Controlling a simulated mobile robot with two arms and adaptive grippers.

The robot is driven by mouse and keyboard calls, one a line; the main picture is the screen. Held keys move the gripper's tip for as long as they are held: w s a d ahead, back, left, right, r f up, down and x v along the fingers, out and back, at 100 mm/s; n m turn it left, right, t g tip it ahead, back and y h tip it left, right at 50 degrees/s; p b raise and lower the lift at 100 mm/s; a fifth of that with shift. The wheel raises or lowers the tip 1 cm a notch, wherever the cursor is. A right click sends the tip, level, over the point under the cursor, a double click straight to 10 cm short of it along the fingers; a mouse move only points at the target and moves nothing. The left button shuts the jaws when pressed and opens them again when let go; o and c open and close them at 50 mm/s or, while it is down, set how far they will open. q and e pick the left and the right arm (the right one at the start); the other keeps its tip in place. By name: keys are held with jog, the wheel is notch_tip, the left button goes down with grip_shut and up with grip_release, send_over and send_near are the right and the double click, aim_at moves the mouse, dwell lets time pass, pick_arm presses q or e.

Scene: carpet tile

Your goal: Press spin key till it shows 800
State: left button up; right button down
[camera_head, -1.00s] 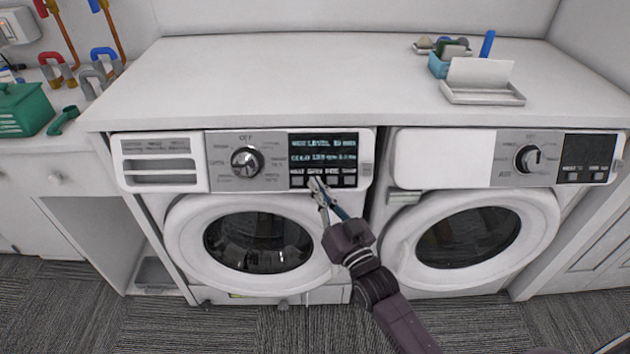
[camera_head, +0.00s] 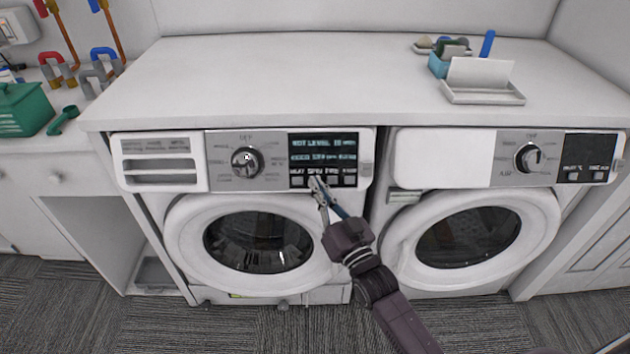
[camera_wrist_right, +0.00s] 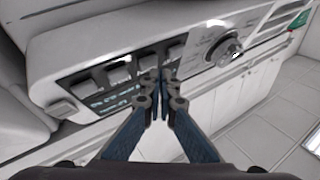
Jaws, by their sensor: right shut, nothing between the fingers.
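The left washing machine has a dark display (camera_head: 323,145) with pale text lines; the numbers are too blurred to read for sure. Below it is a row of small keys. The label over the second key from the left looks like SPIN. My right gripper (camera_head: 315,182) is shut and empty, with its tips at that spin key, partly covering it. In the right wrist view, the closed fingertips (camera_wrist_right: 159,78) lie just below the second key (camera_wrist_right: 147,62) from the dial; I cannot tell whether they touch it. My left gripper is not in view.
A round dial (camera_head: 247,162) sits left of the display. A second machine (camera_head: 468,235) stands to the right. The white countertop (camera_head: 280,80) above is mostly clear, with a white tray (camera_head: 482,97) at its right. A green box (camera_head: 22,110) stands at far left.

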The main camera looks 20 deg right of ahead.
jog(key=shift+w+d+f, duration=0.15)
jog(key=shift+w+f, duration=0.1)
jog(key=shift+w, duration=0.25)
dwell(0.7)
jog(key=shift+s, duration=0.1)
jog(key=shift+s+a+r+p, duration=0.2)
jog(key=shift+s+r+p, duration=0.15)
jog(key=shift+s+p, duration=0.25)
jog(key=s+p, duration=0.1)
jog(key=s+a+r+p, duration=0.1)
jog(key=s, duration=0.1)
jog(key=s+r+p, duration=0.1)
jog(key=p, duration=0.1)
jog(key=shift+s+a+r, duration=0.15)
